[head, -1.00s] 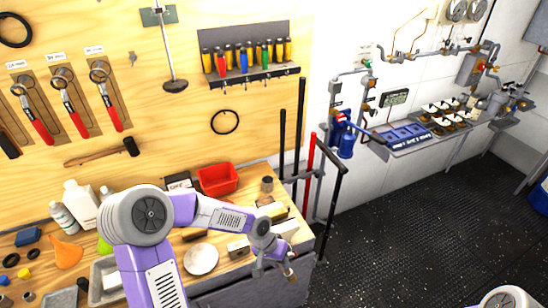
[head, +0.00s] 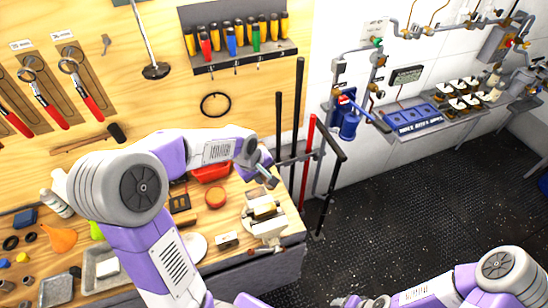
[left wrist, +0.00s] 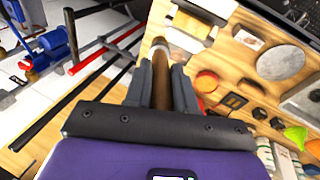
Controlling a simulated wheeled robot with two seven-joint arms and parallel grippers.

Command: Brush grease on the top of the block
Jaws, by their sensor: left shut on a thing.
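My left gripper (head: 262,170) is shut on a brush, held above the bench near the vise. In the left wrist view the brush (left wrist: 160,78) shows its brown handle between the fingers (left wrist: 161,92) and a pale metal collar at the far end; its bristle tip is hard to make out. The block (head: 264,208), pale yellowish on top, sits in the light-coloured vise (head: 268,230) at the bench's right end. The brush appears apart from it. A round orange-red topped tin (head: 215,198) stands left of the vise. My right gripper (head: 346,301) is barely visible at the bottom edge.
A red bin (head: 211,171) stands behind the tin. A pale round plate (head: 194,247) and a grey tray (head: 100,268) lie on the bench. Upright dark and red bars (head: 307,150) rise close beyond the vise. The floor at right is clear.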

